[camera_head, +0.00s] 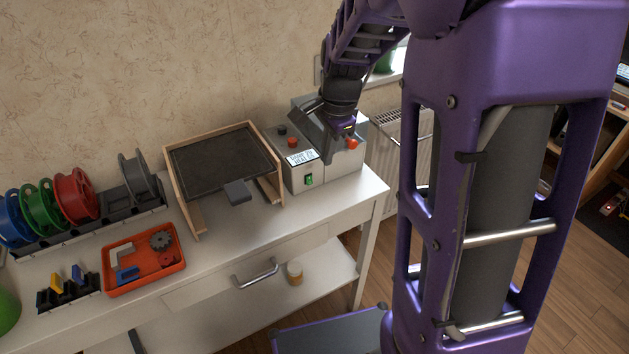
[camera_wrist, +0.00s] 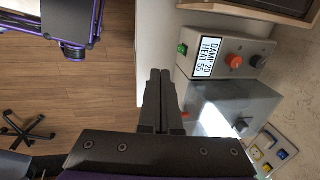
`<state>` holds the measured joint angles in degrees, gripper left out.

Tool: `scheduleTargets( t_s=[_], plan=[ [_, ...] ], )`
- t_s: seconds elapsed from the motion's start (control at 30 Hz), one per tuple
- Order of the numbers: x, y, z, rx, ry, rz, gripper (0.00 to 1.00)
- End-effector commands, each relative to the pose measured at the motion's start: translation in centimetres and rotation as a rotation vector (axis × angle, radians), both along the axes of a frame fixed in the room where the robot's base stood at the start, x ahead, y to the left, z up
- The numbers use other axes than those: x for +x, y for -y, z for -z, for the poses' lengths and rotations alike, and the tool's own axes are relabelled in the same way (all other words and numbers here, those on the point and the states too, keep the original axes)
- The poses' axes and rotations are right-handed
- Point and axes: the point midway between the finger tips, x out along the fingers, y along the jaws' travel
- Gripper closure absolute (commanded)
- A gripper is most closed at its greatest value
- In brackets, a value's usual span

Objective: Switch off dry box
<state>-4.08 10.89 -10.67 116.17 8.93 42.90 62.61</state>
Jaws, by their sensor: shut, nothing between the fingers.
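The dry box, a light grey unit (camera_head: 328,173), stands at the right end of the white table. Its front has a green rocker switch (camera_head: 309,179), which also shows in the wrist view (camera_wrist: 182,48), and a display (camera_wrist: 207,58) reading DAMP 20, HEAT 55. A red knob (camera_head: 292,142) and a black knob (camera_head: 281,130) sit on its top panel. In the wrist view, my gripper (camera_wrist: 160,75) is shut and empty, its fingertips apart from the switch and to its left.
A wooden-framed tray (camera_head: 222,162) stands left of the box. Farther left are filament spools (camera_head: 75,195) and an orange tray (camera_head: 143,259) with small parts. A radiator (camera_head: 395,155) is to the right. Open floor (camera_wrist: 75,100) lies in front of the table.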

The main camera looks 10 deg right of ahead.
Motion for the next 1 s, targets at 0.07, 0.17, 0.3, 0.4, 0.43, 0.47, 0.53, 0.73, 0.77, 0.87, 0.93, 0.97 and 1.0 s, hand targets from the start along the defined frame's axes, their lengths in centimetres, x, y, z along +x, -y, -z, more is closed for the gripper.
scheduleTargets(
  t_s=[0.07,0.17,0.3,0.4,0.43,0.47,0.53,0.73,0.77,0.87,0.93,0.97,1.0],
  plan=[
    [0.0,0.0,-0.1,0.000,0.000,0.000,1.00],
    [0.0,0.0,-0.1,0.000,0.000,0.000,1.00],
    [0.1,0.0,0.4,0.001,-0.001,0.000,1.00],
    [0.2,-0.1,1.5,0.001,-0.003,0.001,1.00],
    [0.3,-0.1,2.0,0.001,-0.004,0.002,1.00],
    [0.4,-0.1,2.6,0.001,-0.004,0.002,1.00],
    [0.7,-0.2,4.0,0.001,-0.004,0.002,1.00],
    [1.5,-0.4,8.4,0.001,-0.004,0.002,1.00],
    [1.6,-0.4,8.9,0.001,-0.003,0.002,1.00],
    [2.4,-0.6,10.4,0.000,-0.001,0.000,1.00],
    [3.5,-1.0,10.7,0.000,0.000,-0.002,1.00],
    [3.8,-1.1,10.9,0.000,-0.001,-0.002,1.00],
    [4.2,-1.2,11.0,0.001,0.000,-0.001,1.00]
  ],
)
